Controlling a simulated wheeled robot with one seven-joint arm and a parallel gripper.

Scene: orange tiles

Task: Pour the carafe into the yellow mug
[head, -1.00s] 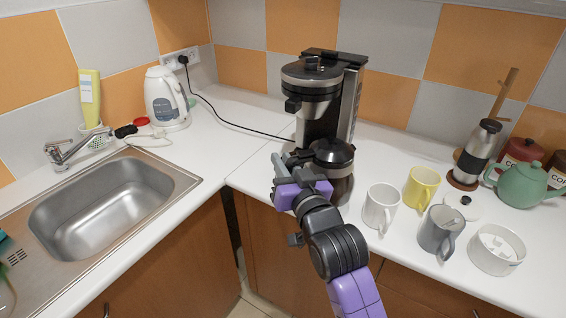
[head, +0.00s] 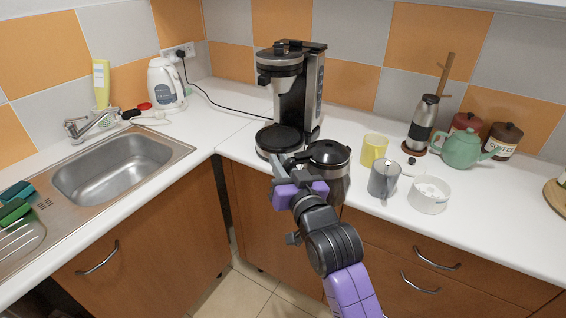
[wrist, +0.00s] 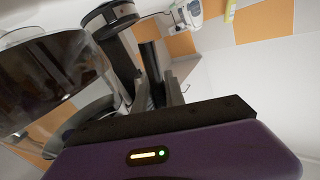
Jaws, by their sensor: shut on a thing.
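My gripper (head: 284,168) is shut on the handle of the carafe (head: 333,182). The carafe is dark glass with a black lid. It looks roughly upright, in front of the counter edge, and also fills the left of the wrist view (wrist: 50,80). The gripper's fingers (wrist: 160,88) are closed around the handle there. The yellow mug (head: 374,150) stands on the counter, right of and behind the carafe, apart from it. The mug's lower front is partly covered by a grey mug (head: 384,180). I cannot see into the yellow mug.
The coffee maker (head: 318,90) stands behind, its hot plate (head: 281,140) empty. A white bowl (head: 429,200), green teapot (head: 462,149), canisters and steel grinder (head: 421,125) stand to the right. The sink (head: 110,170) is left.

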